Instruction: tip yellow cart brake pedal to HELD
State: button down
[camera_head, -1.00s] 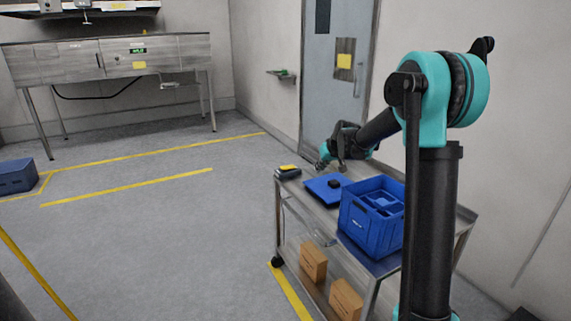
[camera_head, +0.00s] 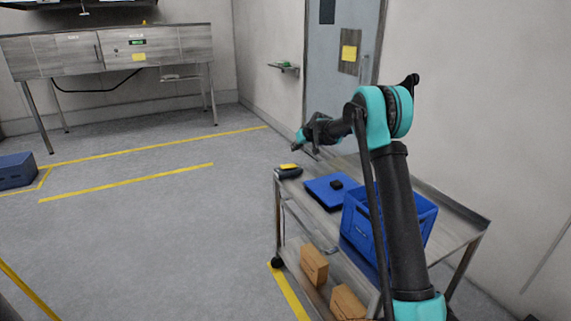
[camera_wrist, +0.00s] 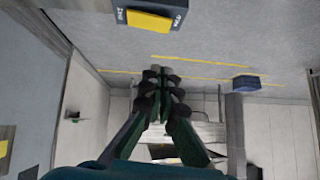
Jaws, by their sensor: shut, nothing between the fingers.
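The yellow brake pedal (camera_head: 288,167) sits on a dark housing (camera_head: 290,173) at the far left corner of the cart's top (camera_head: 322,222). In the wrist view the yellow pedal (camera_wrist: 150,21) is at the top edge, with white lettering on the housing at both its ends; the lettering is too small to read surely. Which way the pedal is tipped I cannot tell. My gripper (camera_head: 297,141) is above the pedal and apart from it. In the wrist view my gripper (camera_wrist: 159,70) has its fingers together and empty, pointing towards the floor beyond the pedal.
A blue flat tray (camera_head: 318,190) with a small black item (camera_head: 336,184) and a blue crate (camera_head: 356,227) are on the cart. Cardboard boxes (camera_head: 314,264) are on its lower shelf. The wall and door (camera_head: 347,95) are behind. The floor left of the cart is open.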

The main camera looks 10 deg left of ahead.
send_over(283, 166)
jog(key=s+d, duration=0.1)
jog(key=d, duration=0.1)
jog(key=f, duration=0.7)
jog(key=shift+s+a+f, duration=0.1)
jog(key=shift+s+a, duration=0.05)
jog(key=shift+a, duration=0.05)
notch_tip(283, 166, down, 2)
jog(key=shift+s+f, duration=0.15)
jog(key=shift+f, duration=0.05)
jog(key=shift+a+f, duration=0.1)
jog(key=shift+f, duration=0.6)
jog(key=shift+f, duration=0.1)
jog(key=shift+s+a+f, duration=0.2)
jog(key=shift+f, duration=0.25)
jog(key=shift+d+r, duration=0.1)
jog(key=shift+r, duration=0.05)
jog(key=shift+w, duration=0.1)
